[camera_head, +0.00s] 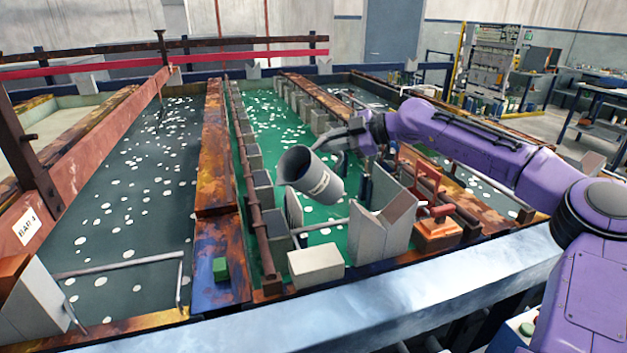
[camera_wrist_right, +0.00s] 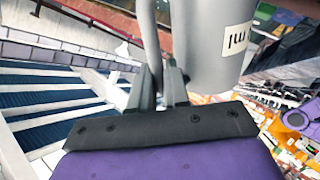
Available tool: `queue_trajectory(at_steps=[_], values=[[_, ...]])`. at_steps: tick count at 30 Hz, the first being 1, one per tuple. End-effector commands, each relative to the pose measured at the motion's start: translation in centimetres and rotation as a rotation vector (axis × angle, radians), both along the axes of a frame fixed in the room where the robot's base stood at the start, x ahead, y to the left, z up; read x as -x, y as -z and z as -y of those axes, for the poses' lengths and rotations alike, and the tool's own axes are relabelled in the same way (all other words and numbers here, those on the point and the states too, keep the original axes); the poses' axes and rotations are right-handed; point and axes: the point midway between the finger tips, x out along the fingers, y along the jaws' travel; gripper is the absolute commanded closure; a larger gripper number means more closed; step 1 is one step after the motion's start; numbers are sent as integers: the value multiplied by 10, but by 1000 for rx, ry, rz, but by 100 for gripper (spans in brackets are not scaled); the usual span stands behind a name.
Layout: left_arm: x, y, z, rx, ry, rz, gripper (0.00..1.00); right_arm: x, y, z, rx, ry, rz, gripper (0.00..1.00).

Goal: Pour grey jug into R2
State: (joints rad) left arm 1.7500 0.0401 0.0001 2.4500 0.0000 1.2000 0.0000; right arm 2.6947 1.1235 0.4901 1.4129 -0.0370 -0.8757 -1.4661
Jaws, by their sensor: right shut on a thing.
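The grey jug (camera_head: 312,174) is held in the air above the green tank (camera_head: 263,110) in the head view. It is tilted, with its open mouth facing left and a pale label on its side. My right gripper (camera_head: 352,137) is shut on the jug's handle at the right. In the right wrist view the jug (camera_wrist_right: 208,45) fills the top middle, and the gripper (camera_wrist_right: 165,85) grips its handle. I see no stream leaving the jug. I cannot read an R2 mark in these frames. My left gripper is not in view.
An orange-red fixture (camera_head: 434,228) is to the right. Rusty beams separate the tanks. A dark tank (camera_head: 130,200) with floating white discs lies left. A metal rail (camera_head: 330,310) runs along the front.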

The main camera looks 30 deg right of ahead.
Motion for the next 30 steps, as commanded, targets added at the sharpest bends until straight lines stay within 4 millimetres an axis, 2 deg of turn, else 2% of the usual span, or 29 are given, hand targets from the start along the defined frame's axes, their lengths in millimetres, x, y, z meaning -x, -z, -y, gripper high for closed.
queue_trajectory(at_steps=[15, 30], values=[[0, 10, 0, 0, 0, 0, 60, 23, -2, 3, -3, 1, 5, 100], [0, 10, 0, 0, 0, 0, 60, 23, -2, 3, -3, 0, 3, 100]])
